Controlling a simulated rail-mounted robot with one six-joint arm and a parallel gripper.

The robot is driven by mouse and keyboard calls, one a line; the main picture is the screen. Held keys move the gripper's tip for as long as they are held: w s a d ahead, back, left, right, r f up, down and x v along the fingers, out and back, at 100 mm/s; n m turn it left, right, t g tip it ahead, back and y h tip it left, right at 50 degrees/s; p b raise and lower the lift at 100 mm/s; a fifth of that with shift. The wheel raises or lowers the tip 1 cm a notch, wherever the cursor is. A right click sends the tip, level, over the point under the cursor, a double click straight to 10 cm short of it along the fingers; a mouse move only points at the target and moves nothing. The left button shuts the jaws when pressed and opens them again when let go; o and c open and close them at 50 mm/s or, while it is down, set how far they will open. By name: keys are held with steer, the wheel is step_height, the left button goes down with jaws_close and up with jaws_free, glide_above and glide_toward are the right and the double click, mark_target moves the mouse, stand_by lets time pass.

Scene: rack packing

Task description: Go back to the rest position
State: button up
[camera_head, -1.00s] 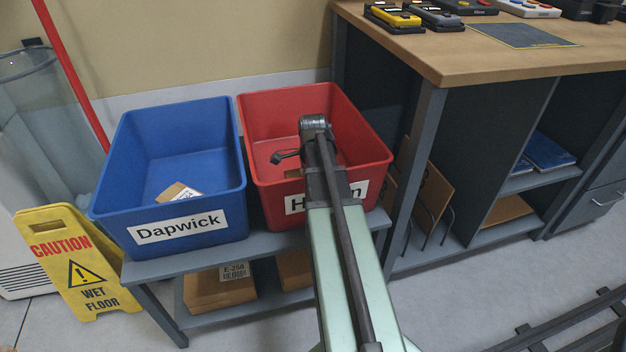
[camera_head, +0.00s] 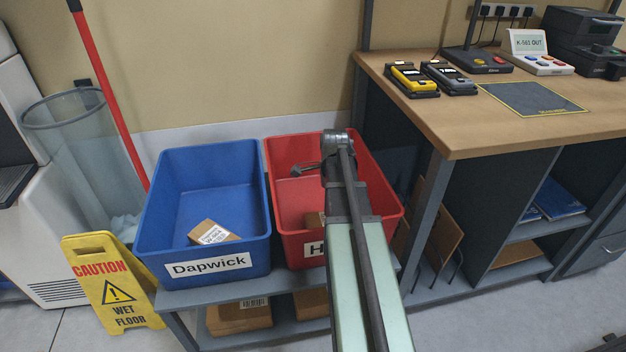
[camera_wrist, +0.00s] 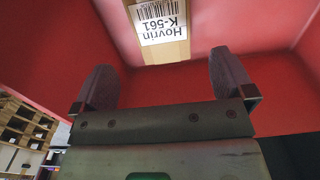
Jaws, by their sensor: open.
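My gripper (camera_wrist: 165,82) is open and empty in the wrist view, its two dark fingers apart with red bin walls around them. A cardboard box labelled "Hovrin K-561" (camera_wrist: 165,48) lies in the red bin beyond the fingertips, with no finger touching it. In the head view my arm reaches over the red bin (camera_head: 388,190) and covers part of its front label.
A blue bin labelled Dapwick (camera_head: 160,225) with a small carton (camera_head: 212,233) stands left of the red bin, both on a grey bench. A workbench (camera_head: 470,130) with devices is to the right. A yellow wet-floor sign (camera_head: 112,290) stands at the left.

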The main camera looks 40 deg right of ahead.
steer(key=s+a+r+n+p, duration=0.2)
steer(key=a+r+n+p, duration=0.9)
steer(key=a+r+p, duration=0.3)
steer(key=s+a+r+n+p, duration=0.2)
steer(key=a+r+n+p, duration=1)
steer(key=a+r+p, duration=0.3)
steer(key=shift+s+a+r, duration=0.25)
steer(key=shift+s+a, duration=0.1)
steer(key=shift+a, duration=0.9)
